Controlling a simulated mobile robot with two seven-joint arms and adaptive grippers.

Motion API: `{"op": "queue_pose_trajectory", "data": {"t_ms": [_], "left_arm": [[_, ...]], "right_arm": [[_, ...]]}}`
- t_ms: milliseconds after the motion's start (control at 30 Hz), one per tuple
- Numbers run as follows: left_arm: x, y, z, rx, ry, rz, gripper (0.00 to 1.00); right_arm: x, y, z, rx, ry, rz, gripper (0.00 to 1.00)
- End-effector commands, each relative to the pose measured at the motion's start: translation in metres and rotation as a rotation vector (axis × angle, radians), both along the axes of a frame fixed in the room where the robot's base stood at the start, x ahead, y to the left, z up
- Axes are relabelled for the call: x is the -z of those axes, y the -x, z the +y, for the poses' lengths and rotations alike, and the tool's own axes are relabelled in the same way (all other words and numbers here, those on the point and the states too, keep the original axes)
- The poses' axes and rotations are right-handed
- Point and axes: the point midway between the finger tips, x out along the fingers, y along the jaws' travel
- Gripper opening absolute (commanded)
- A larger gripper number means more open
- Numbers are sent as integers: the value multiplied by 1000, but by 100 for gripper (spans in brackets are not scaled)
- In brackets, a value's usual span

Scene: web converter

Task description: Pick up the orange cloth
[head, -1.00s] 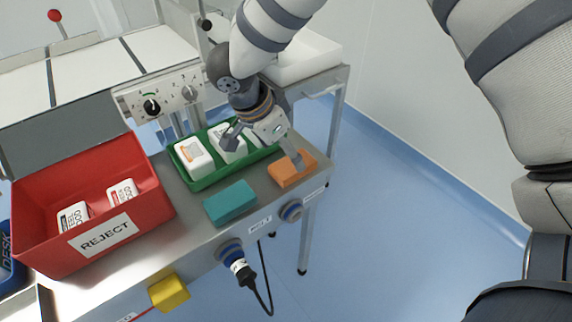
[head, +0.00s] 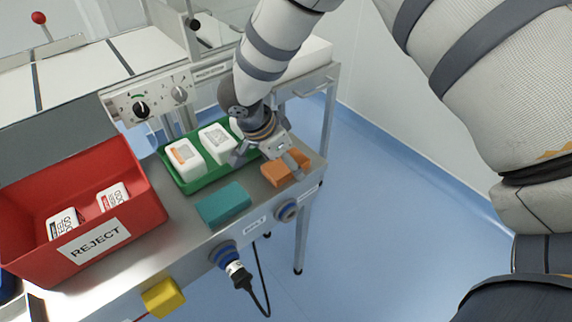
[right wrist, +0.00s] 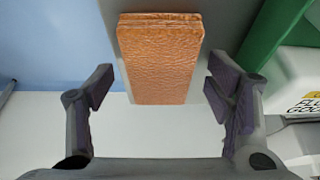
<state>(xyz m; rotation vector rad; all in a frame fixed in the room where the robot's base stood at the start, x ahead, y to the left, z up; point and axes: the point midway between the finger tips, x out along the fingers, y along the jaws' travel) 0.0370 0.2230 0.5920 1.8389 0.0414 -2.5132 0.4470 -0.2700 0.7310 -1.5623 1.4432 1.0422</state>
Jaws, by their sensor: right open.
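The orange cloth (head: 278,172) is a folded block lying on the grey metal shelf, right of the green tray. It also shows in the right wrist view (right wrist: 160,62), at the top middle, ahead of and between the fingers. My right gripper (head: 267,162) is over the shelf at the cloth, partly covering it in the head view. In the right wrist view the right gripper (right wrist: 162,95) is open, one finger to each side, with a gap between each finger and the cloth. Nothing is held. My left gripper is not in view.
The green tray (head: 203,183) with white packs stands left of the cloth. A teal cloth (head: 223,204) lies in front of the tray. A red REJECT bin (head: 138,213) stands at the left. The shelf's front edge carries a blue-ringed connector with a black cable (head: 262,285).

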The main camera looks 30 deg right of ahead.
Motion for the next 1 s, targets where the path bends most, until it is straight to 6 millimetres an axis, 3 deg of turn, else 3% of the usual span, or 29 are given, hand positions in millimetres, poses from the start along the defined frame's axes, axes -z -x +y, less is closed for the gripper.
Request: {"op": "queue_pose_trajectory", "data": {"t_ms": [300, 367, 500, 867, 1000], "left_arm": [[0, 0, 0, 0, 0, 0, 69], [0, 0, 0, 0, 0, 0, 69], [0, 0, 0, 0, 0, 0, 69], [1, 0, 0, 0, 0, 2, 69], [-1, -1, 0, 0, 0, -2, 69]], "right_arm": [[2, 0, 0, 1, -1, 0, 73], [2, 0, 0, 1, -1, 0, 62], [2, 1, 0, 1, -1, 2, 30], [4, 3, 0, 2, 1, 9, 29], [-9, 3, 0, 3, 0, 7, 29]]}}
